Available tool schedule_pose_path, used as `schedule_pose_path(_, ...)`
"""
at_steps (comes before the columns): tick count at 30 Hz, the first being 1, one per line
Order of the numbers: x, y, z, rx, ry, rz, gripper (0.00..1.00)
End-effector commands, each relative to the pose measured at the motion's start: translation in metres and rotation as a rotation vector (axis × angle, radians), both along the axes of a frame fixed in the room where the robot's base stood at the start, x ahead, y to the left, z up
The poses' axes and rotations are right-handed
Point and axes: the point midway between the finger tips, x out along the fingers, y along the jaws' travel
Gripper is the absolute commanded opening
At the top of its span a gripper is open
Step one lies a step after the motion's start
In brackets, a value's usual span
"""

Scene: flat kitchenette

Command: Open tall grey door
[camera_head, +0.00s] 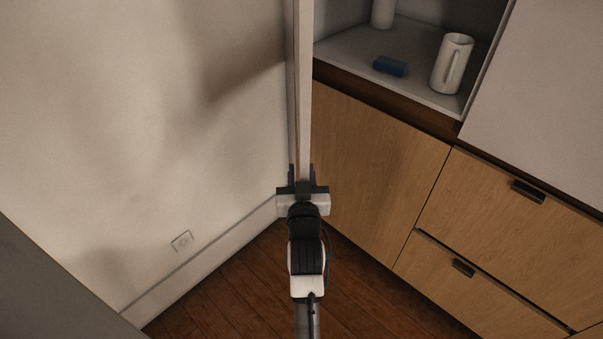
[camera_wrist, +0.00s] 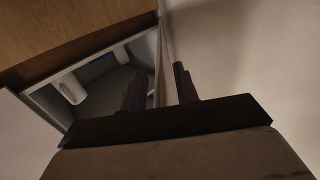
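The tall grey door (camera_head: 303,80) appears edge-on as a narrow pale upright panel, standing out from an open cabinet. Its edge also shows in the wrist view (camera_wrist: 163,45). My gripper (camera_head: 302,172) is at the lower part of this panel, with one finger on each side of it. In the wrist view the fingers (camera_wrist: 157,88) are apart, with the panel edge between them and some gap showing. Whether either finger touches the panel is hard to tell. No handle shows on the door.
The open cabinet compartment (camera_head: 352,45) holds a white mug (camera_head: 452,64), a blue block (camera_head: 390,66) and a white cylinder (camera_head: 383,12). Wooden drawers (camera_head: 500,215) with dark handles stand at right. A pale wall (camera_head: 120,120) is at left. Brown floor (camera_head: 240,290) is clear between.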

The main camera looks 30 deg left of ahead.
Motion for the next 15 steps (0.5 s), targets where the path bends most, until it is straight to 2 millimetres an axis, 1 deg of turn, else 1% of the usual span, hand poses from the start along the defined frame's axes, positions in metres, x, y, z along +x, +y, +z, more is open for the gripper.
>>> schedule_pose_path(4, 0.0, 0.0, 0.002, 0.0, 0.0, 0.0, 0.3)
schedule_pose_path(8, 0.001, 0.0, 0.016, 0.001, -0.004, 0.0, 0.3)
schedule_pose_path(11, 0.0, 0.0, 0.035, 0.003, -0.006, 0.0, 0.3)
schedule_pose_path(15, 0.0, 0.0, 0.069, 0.002, -0.008, 0.0, 0.3)
